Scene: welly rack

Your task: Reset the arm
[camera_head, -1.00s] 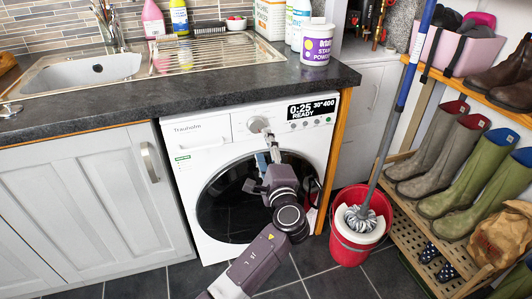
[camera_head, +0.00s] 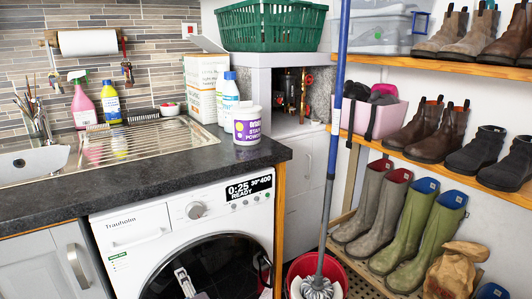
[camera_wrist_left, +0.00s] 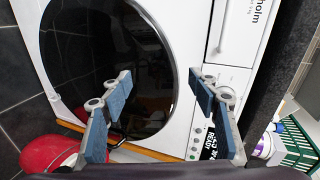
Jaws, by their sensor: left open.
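The washing machine (camera_head: 130,232) stands under the dark counter with its round glass door (camera_head: 215,262) shut. Its display reads 0:25, READY. My left gripper shows in the left wrist view (camera_wrist_left: 158,112) with its two blue-padded fingers spread wide and nothing between them. It is in front of the machine, and the door glass (camera_wrist_left: 105,60) and control panel lie beyond the fingers. My right gripper is not in view.
The counter (camera_head: 150,185) juts out above the machine. A red bucket (camera_head: 312,268) with a blue-handled mop stands right of it. A shelf rack with wellies (camera_head: 400,222) and boots fills the right side. A purple-labelled tub (camera_head: 247,127) stands near the counter's corner.

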